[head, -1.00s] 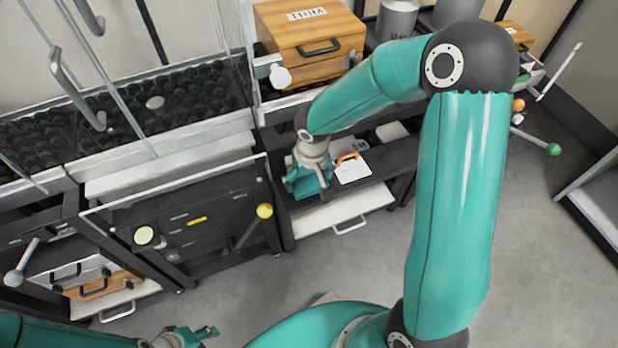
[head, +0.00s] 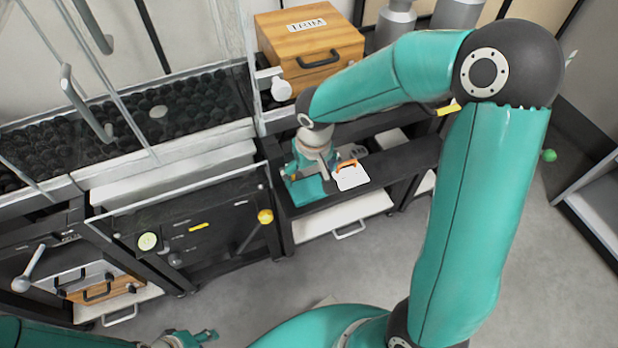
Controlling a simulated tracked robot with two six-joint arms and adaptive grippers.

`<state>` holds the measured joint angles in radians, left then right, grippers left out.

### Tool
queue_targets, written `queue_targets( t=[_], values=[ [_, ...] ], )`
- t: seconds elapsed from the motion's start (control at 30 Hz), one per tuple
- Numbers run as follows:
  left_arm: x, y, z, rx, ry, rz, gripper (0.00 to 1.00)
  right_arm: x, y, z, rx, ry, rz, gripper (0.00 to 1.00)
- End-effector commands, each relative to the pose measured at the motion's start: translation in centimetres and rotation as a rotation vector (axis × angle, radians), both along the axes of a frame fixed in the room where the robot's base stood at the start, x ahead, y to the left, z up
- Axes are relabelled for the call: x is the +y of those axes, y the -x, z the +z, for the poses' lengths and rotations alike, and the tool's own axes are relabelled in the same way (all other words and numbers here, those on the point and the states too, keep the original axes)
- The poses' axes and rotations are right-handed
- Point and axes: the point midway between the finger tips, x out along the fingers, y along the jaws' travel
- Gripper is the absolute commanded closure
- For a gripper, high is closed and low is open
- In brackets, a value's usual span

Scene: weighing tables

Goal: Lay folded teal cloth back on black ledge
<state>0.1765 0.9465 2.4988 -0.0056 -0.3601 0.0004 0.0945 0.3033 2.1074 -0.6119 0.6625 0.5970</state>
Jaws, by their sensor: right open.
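The folded teal cloth (head: 307,191) lies on the black ledge (head: 399,160), next to a white card with an orange clip. My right gripper (head: 316,172) is open, just over the cloth's back part and partly hiding it. Gripper and cloth are close in colour, so I cannot tell whether they touch. My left gripper (head: 200,338) is at the bottom edge, low and far from the ledge; its jaws are too small to read.
The white card (head: 350,178) is close to the right of the cloth. A wooden box (head: 310,52) stands behind the ledge. A white drawer (head: 343,217) is under it. A glass-fronted bed of black stones (head: 190,105) is at left.

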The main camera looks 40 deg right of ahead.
Motion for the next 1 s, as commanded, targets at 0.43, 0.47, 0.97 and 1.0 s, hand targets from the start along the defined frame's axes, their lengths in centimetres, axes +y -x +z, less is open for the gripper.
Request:
queue_targets(
  t=[0.43, 0.47, 0.97, 1.0],
  values=[
    [0.0, 0.0, 1.3, 0.0, 0.0, 0.0, 0.6, 0.2, 0.6, 5.2, 0.0, 0.0, 0.001, 0.0],
    [0.0, 0.0, 1.3, 0.0, 0.0, 0.0, 0.6, 0.2, 0.6, 5.2, 0.0, 0.0, 0.001, 0.0],
    [0.0, 0.0, 1.3, 0.0, 0.0, 0.0, 0.6, 0.1, 0.7, 4.7, 0.011, -0.001, -0.001, 0.0],
    [0.0, 0.0, 1.3, 0.0, 0.0, 0.0, 0.6, 0.1, 0.8, 4.3, 0.024, -0.001, -0.001, 0.0]
  ],
)
